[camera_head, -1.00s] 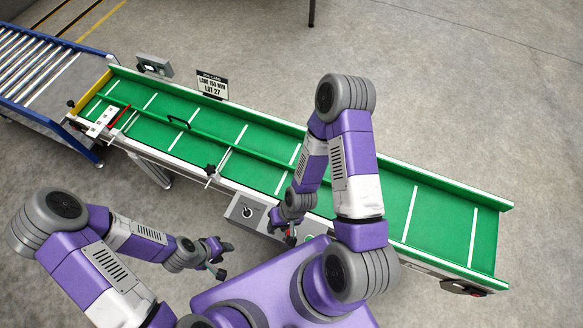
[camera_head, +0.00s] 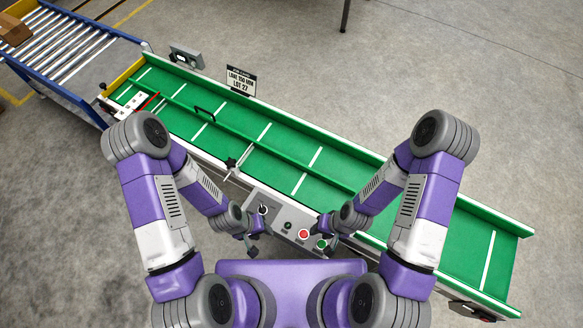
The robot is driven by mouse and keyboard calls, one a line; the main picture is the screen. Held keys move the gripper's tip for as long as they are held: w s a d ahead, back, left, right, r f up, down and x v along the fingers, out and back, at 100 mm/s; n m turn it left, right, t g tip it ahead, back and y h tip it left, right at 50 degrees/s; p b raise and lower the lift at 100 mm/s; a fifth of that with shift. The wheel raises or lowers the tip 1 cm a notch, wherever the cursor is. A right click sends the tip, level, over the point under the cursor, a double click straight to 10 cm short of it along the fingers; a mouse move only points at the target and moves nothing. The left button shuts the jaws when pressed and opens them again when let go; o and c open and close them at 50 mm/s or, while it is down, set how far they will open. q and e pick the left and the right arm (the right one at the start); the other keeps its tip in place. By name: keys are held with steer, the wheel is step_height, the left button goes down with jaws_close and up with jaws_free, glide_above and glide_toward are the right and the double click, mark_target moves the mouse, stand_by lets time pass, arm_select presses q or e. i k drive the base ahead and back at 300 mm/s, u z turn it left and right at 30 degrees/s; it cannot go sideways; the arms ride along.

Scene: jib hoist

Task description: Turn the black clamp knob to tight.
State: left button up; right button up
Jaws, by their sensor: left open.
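The black clamp knob (camera_head: 231,163) is a small lobed knob on a thin metal rod at the near side of the green conveyor (camera_head: 310,185). Its tightness cannot be read at this size. My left gripper (camera_head: 252,247) is open and empty, below and slightly right of the knob, apart from it, by the near edge of the grey control box (camera_head: 276,219). My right gripper (camera_head: 325,243) is at the right end of that box, near its red button (camera_head: 303,233). Its jaws are too small and overlapped to judge.
A green guide rail with a black handle (camera_head: 205,113) runs along the belt. The box carries a black selector switch (camera_head: 263,209). A lane sign (camera_head: 241,81) stands at the far side. A roller conveyor (camera_head: 60,43) joins at upper left.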

mark_target(231, 163)
steer(key=z, duration=1.8)
steer(key=k, duration=0.95)
steer(key=u, duration=0.95)
steer(key=i, duration=0.55)
